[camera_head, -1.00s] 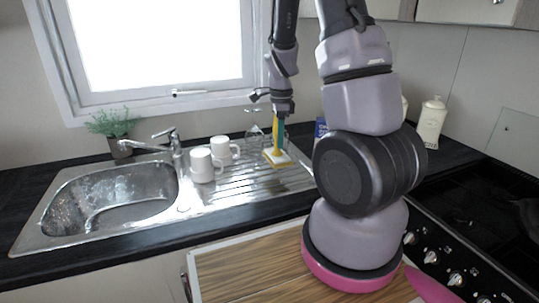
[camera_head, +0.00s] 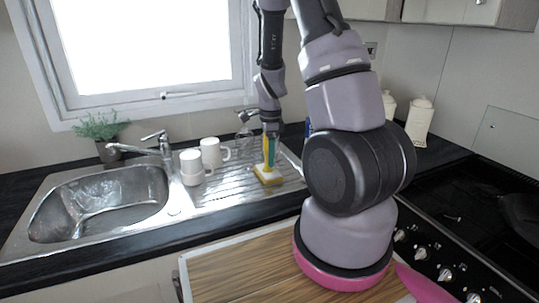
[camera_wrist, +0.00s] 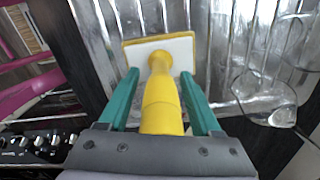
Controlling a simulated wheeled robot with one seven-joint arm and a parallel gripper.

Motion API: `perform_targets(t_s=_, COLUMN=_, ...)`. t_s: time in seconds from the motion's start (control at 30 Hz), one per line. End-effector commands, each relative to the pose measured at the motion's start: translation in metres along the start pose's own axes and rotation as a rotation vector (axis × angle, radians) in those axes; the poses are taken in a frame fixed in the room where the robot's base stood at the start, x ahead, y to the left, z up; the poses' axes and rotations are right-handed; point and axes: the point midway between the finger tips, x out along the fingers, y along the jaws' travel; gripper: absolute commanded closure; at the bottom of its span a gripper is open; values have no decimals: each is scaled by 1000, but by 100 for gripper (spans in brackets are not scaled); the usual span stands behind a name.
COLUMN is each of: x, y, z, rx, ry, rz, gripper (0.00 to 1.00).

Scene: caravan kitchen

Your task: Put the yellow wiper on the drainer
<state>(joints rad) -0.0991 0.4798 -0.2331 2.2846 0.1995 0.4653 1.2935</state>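The yellow wiper (camera_head: 267,172) has a yellow handle and a white-and-yellow head. It stands with its handle up, its head on the ribbed metal drainer (camera_head: 225,191), to the right of the white mugs. In the wrist view the wiper's handle (camera_wrist: 162,105) rises between my green fingers. My gripper (camera_head: 269,147) is above the wiper's head and around the handle. In the wrist view my gripper (camera_wrist: 161,76) shows gaps between both fingers and the handle, so it looks open. The underside of the wiper's head is hidden.
Two white mugs (camera_head: 193,167) stand at the drainer's left, beside the sink bowl (camera_head: 98,205). A clear glass (camera_head: 244,142) stands behind the wiper; the wrist view also shows clear glass (camera_wrist: 265,95) at right. White canisters (camera_head: 419,122) and the hob (camera_head: 470,205) are at right.

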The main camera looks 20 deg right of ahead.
Motion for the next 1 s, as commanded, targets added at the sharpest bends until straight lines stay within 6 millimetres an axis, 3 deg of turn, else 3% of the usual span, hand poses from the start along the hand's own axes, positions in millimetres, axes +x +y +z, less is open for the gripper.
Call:
perform_targets(t_s=0.2, x=-1, y=0, z=0, rx=0, ry=0, rz=0, gripper=35)
perform_targets(t_s=0.33, x=-12, y=-1, z=1, rx=-2, ry=0, rz=-3, gripper=35)
perform_targets(t_s=0.7, x=-88, y=-1, z=1, rx=-2, ry=-2, rz=-5, gripper=35)
perform_targets(t_s=1.0, x=-123, y=1, z=1, rx=-10, ry=-6, rz=-5, gripper=35)
